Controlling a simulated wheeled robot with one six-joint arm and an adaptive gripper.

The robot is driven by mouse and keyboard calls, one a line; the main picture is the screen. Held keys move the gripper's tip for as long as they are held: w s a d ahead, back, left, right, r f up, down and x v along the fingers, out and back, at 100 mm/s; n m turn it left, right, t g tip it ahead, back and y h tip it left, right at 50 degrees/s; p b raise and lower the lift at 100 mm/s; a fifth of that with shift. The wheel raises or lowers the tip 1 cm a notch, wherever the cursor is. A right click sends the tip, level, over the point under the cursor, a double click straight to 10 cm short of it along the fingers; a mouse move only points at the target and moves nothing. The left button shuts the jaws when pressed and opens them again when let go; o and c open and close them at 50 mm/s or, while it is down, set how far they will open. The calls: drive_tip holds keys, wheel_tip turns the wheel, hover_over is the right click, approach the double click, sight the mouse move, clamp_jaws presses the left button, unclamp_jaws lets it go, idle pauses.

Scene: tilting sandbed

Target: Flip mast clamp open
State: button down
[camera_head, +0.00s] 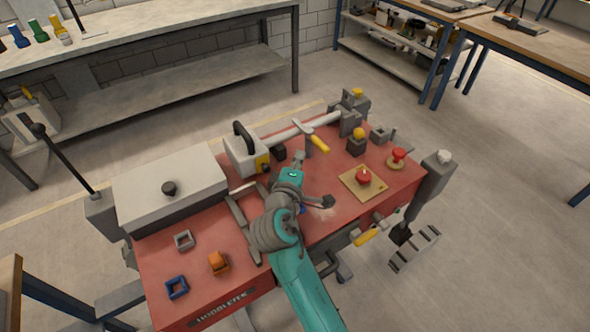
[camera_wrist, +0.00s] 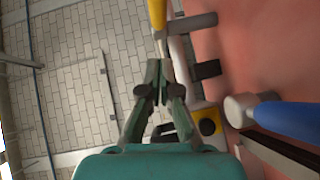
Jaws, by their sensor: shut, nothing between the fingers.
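The mast clamp (camera_head: 318,143) shows in the head view as a yellow-handled lever by a pale mast tube (camera_head: 292,130) at the back of the red bench. Its yellow handle (camera_wrist: 157,14) also shows at the top of the wrist view, with a thin metal part below it. My gripper (camera_head: 300,156) is over the bench, near the lever on its near-left side. In the wrist view my gripper (camera_wrist: 159,63) has its fingers together and empty, their tips just below the handle. I cannot tell whether they touch the metal part.
A white box with a black handle (camera_head: 243,153) stands left of the mast tube. A large grey lidded box (camera_head: 170,190) takes the left side. A red button on a tan plate (camera_head: 363,178) is at right. A blue-handled tool (camera_wrist: 285,117) lies right in the wrist view.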

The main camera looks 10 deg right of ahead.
sight(328, 149)
drive_tip(key=w+d, duration=0.2)
drive_tip(key=d, duration=0.1)
drive_tip(key=shift+w+d+f, duration=0.1)
drive_tip(key=shift+w+f, duration=0.1)
drive_tip(key=shift+f, duration=0.15)
drive_tip(key=shift+w+d+f, duration=0.15)
drive_tip(key=shift+w+d, duration=0.15)
drive_tip(key=shift+d, duration=0.4)
drive_tip(key=shift+d, duration=0.15)
drive_tip(key=shift+s+d+n+t+y, duration=0.1)
drive_tip(key=shift+d+n+t+y, duration=0.2)
drive_tip(key=shift+d+n+y, duration=0.45)
drive_tip(key=shift+d+n+t+y, duration=0.3)
drive_tip(key=shift+n+y, duration=0.45)
drive_tip(key=shift+y, duration=0.5)
drive_tip(key=shift+w+d, duration=0.3)
drive_tip(key=shift+d, duration=0.65)
drive_tip(key=w+d+n+y, duration=0.3)
drive_tip(key=w+d+y, duration=0.1)
drive_tip(key=w+d, duration=0.1)
drive_tip(key=shift+w+y, duration=0.3)
drive_tip(key=shift+w, duration=0.45)
